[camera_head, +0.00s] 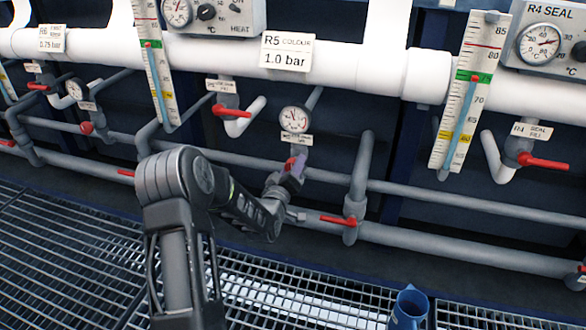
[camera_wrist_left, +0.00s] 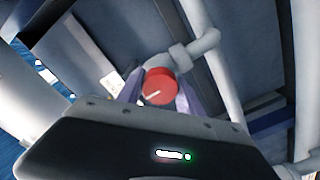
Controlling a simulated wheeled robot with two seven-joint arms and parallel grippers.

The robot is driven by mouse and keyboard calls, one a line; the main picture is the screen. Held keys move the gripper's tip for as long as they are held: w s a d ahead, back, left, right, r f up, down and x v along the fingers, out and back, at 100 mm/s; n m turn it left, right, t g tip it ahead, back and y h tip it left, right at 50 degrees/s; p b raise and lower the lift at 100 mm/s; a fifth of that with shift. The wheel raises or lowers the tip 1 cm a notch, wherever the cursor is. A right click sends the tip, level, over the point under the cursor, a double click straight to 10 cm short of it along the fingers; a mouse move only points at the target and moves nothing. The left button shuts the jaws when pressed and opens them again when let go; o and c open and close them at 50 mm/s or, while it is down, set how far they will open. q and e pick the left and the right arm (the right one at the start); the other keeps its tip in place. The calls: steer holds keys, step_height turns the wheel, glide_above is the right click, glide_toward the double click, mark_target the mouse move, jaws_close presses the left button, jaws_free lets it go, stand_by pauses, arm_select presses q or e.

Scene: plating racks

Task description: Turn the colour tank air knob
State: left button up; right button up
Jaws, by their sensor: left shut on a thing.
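The colour tank air knob is a round red knob (camera_wrist_left: 160,86) with a white pointer line, seen close up in the left wrist view. In the head view only a small red part of the knob (camera_head: 290,162) shows, below a round pressure gauge (camera_head: 295,119) under the sign "R5 COLOUR 1.0 bar" (camera_head: 286,53). My left gripper (camera_head: 293,171) is shut on the knob, with a purple-grey finger on either side in the left wrist view (camera_wrist_left: 160,98). The fingers partly hide the knob in the head view. My right gripper is not in view.
Red-handled valves stand close by, at lower right (camera_head: 338,220) and upper left (camera_head: 231,110). Grey pipes (camera_head: 420,190) run along the dark tank fronts. A blue jug (camera_head: 409,307) stands at lower right on the metal grating (camera_head: 60,270).

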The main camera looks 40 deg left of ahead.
arm_select(q)
steer(key=shift+f, duration=0.1)
steer(key=o, duration=1.3)
steer(key=shift+s, duration=0.1)
steer(key=p+v, duration=0.2)
steer(key=v, duration=0.5)
steer(key=shift+s+d, duration=0.15)
steer(key=shift+s, duration=0.15)
